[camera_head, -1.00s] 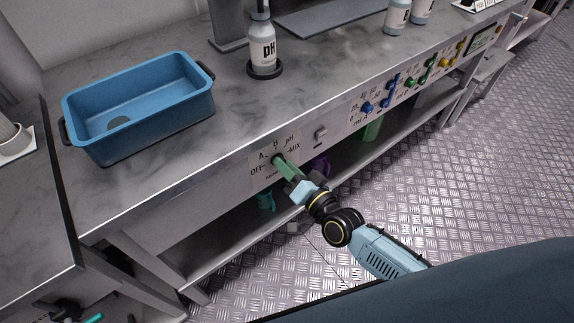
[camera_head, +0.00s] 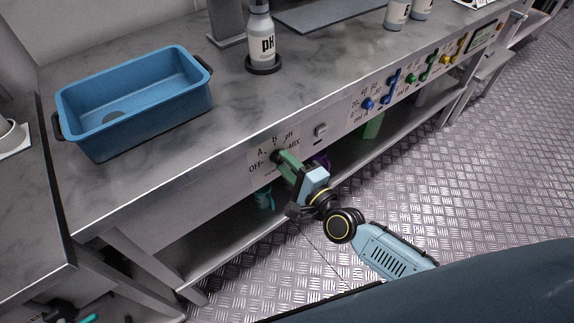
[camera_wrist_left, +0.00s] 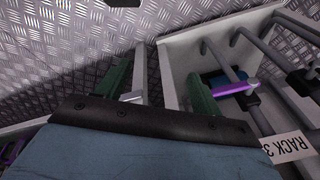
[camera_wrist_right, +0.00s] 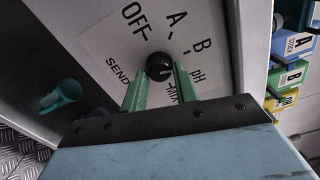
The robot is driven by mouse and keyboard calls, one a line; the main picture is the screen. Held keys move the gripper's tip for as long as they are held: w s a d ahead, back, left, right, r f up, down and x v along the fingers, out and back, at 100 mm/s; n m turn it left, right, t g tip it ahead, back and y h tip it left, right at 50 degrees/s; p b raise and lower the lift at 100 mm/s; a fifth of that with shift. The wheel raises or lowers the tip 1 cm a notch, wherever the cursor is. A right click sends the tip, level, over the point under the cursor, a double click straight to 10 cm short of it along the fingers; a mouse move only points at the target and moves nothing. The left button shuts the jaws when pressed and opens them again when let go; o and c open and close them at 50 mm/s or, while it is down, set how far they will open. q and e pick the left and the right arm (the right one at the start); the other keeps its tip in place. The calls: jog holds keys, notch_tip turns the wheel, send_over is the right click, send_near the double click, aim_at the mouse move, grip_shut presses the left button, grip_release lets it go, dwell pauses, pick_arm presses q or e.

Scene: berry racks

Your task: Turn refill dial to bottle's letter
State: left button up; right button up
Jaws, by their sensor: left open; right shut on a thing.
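The bottle (camera_head: 261,38) is white with a grey neck and reads "pH". It stands upright on a round black base on the bench. The refill dial (camera_wrist_right: 159,65) is a round black knob on a pale panel (camera_wrist_right: 110,48) marked OFF, A, B, pH and MIX, with SEND below. My right gripper (camera_head: 280,158) has its green fingers shut on the dial; its fingers also show in the right wrist view (camera_wrist_right: 160,77). I cannot make out which mark the dial points to. My left gripper (camera_wrist_left: 158,78) is open and empty in the left wrist view, away from the bench panel.
A blue tub (camera_head: 135,100) stands on the bench at left. A small switch (camera_head: 320,131) and several coloured knobs run along the bench front to the right. Under it is a shelf (camera_head: 225,235). A rack labelled RACK 3 (camera_wrist_left: 290,146) is near my left gripper.

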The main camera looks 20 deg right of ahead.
jog(key=shift+f+m, duration=0.1)
jog(key=shift+m, duration=0.9)
pick_arm(q)
jog(key=shift+w+d+r+b, duration=0.3)
jog(key=shift+w+d+r, duration=0.15)
jog(key=shift+r, duration=0.3)
jog(key=shift+w+d+r+b, duration=0.35)
jog(key=shift+w+r, duration=0.05)
jog(key=shift+r, duration=0.35)
jog(key=shift+w+d+r+b, duration=0.3)
jog(key=shift+w+d+r, duration=0.15)
jog(key=shift+r, duration=0.3)
pick_arm(e)
jog(key=shift+m, duration=2.2)
jog(key=o, duration=1)
jog(key=shift+c, duration=0.2)
pick_arm(q)
jog(key=shift+w+d+r, duration=0.25)
jog(key=shift+d+r, duration=0.2)
jog(key=shift+r, duration=0.15)
pick_arm(e)
jog(key=v, duration=1.3)
jog(key=shift+s, duration=0.25)
